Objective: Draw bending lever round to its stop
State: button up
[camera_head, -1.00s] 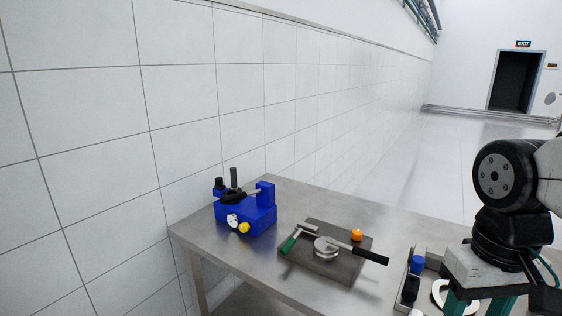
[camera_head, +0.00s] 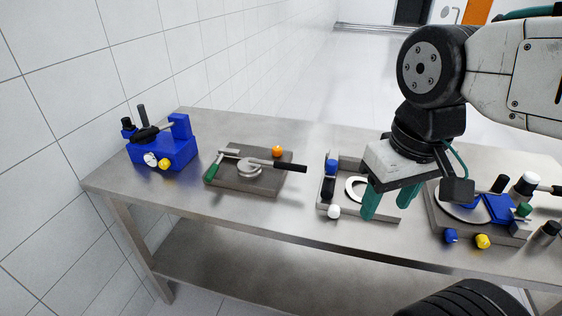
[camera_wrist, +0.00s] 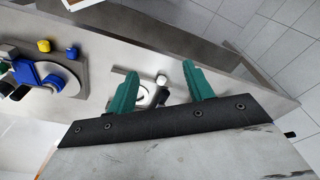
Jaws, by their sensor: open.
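A dark grey plate (camera_head: 225,180) on the steel bench carries a round metal former (camera_head: 249,167). A lever with a long black handle (camera_head: 285,166) reaches right from the former, and a shorter green-handled lever (camera_head: 213,170) lies at the plate's left. I take the black-handled one as the bending lever, but cannot be sure. An orange ball knob (camera_head: 277,151) sits at the plate's back edge. My gripper (camera_head: 388,205) is open and empty, fingers down, well right of this plate. The wrist view shows the gripper's teal fingers (camera_wrist: 160,72) spread apart over another fixture.
Under my gripper is a grey tray fixture (camera_head: 322,205) with a white ring (camera_head: 352,188), a blue knob (camera_head: 331,166) and a white knob (camera_head: 334,212). A blue device (camera_head: 175,150) stands at the far left. Another fixture (camera_head: 440,222) with coloured knobs stands at the right.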

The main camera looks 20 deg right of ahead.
jog(key=shift+c, duration=0.3)
jog(key=shift+c, duration=0.9)
jog(key=n+g+h, duration=0.2)
jog(key=n+h, duration=0.3)
jog(key=n, duration=0.6)
send_near(292, 165)
jog(key=f, duration=0.1)
jog(key=x, duration=0.7)
jog(key=shift+d+f, duration=0.2)
jog(key=shift+d, duration=0.15)
